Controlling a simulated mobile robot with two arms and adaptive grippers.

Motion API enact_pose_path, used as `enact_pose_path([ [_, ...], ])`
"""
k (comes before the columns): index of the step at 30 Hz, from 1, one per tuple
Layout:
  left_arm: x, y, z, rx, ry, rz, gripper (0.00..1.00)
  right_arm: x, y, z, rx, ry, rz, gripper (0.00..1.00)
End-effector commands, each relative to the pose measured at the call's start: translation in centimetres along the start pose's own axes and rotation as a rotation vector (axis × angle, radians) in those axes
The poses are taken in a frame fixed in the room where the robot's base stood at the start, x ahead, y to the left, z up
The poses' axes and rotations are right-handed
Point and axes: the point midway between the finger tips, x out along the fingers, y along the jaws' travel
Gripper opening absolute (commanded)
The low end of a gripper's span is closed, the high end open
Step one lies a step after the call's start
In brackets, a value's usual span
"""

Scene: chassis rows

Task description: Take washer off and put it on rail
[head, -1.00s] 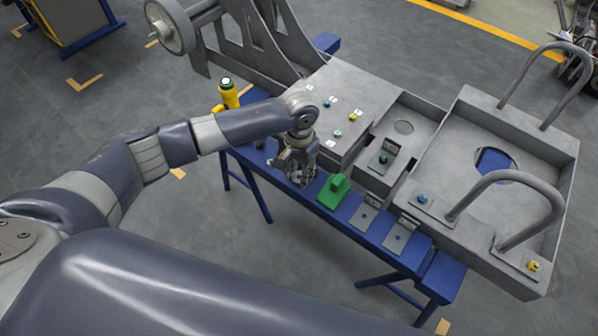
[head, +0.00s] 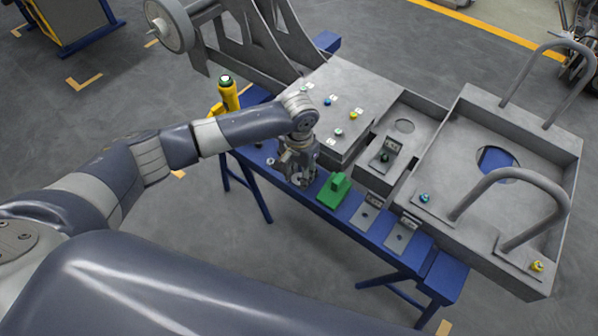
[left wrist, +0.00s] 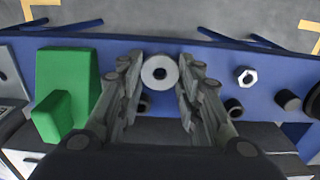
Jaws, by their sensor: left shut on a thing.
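My left gripper (head: 299,180) is low over the blue rail (head: 345,208), just left of the green block (head: 334,190). In the left wrist view its two fingers (left wrist: 160,78) stand on either side of a round grey washer (left wrist: 160,63) with a dark centre hole. They are shut on the washer, which lies flat to the camera over the blue rail (left wrist: 205,55). Whether the washer touches the rail is unclear. My right gripper is not in view.
The green block (left wrist: 72,90) is close beside the fingers. A hex nut (left wrist: 245,76) and dark pegs (left wrist: 289,100) are on the other side. A yellow tool (head: 228,95) stands behind my arm. A grey chassis (head: 350,85) with coloured fittings borders the rail.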

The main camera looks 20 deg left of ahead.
Motion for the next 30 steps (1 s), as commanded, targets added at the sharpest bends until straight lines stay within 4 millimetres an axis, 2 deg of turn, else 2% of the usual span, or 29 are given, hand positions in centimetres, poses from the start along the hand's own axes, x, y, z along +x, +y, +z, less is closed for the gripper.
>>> enact_pose_path([
  [3, 0.2, 0.0, 0.0, 0.000, 0.000, 0.001, 0.15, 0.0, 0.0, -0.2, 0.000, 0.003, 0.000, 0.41],
  [4, 0.2, 0.0, 0.0, 0.000, 0.001, 0.001, 0.37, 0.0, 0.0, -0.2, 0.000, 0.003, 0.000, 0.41],
  [6, 0.2, 0.0, 0.0, 0.000, 0.001, 0.001, 0.53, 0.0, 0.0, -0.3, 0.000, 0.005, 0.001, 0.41],
  [7, 0.2, 0.0, 0.0, 0.000, 0.001, 0.001, 0.56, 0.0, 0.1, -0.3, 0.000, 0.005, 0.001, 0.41],
  [16, 0.2, 0.0, 0.0, 0.000, 0.000, 0.000, 0.56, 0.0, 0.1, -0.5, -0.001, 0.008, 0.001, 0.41],
  [20, -0.6, 0.0, -0.1, 0.001, 0.003, 0.001, 0.56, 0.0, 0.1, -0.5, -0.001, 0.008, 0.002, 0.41],
  [23, -2.2, 0.0, -0.1, 0.002, 0.004, 0.001, 0.56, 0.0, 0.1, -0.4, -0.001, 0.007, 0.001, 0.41],
  [30, -7.4, 0.0, -0.1, 0.002, 0.005, 0.001, 0.56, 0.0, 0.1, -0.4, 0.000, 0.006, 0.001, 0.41],
])
